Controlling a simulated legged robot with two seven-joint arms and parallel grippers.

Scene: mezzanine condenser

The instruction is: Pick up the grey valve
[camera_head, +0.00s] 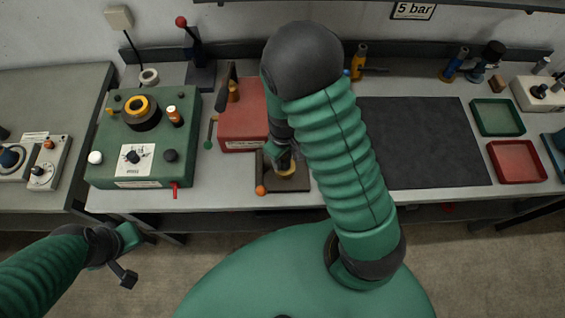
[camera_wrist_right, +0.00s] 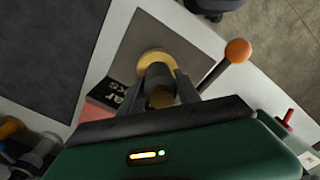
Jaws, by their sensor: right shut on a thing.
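My right gripper (camera_head: 284,160) reaches down over a dark square plate (camera_head: 297,186) near the front edge of the bench. In the right wrist view its fingers (camera_wrist_right: 160,92) are shut on a grey cylindrical piece, the grey valve (camera_wrist_right: 157,76). A round brass disc (camera_wrist_right: 155,60) shows just beyond the valve, over the plate. I cannot tell whether the valve still touches the plate. The fingers hide part of the valve. My left gripper (camera_head: 127,258) hangs in front of the bench at the left, away from the valve; its jaw opening is unclear.
An orange ball on a lever (camera_head: 260,190) stands at the plate's left corner, close to my right gripper. A red box (camera_head: 241,125) is behind it and a green control box (camera_head: 140,155) is left. A bare black mat (camera_head: 425,140) lies right, beside green (camera_head: 497,117) and red (camera_head: 516,161) trays.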

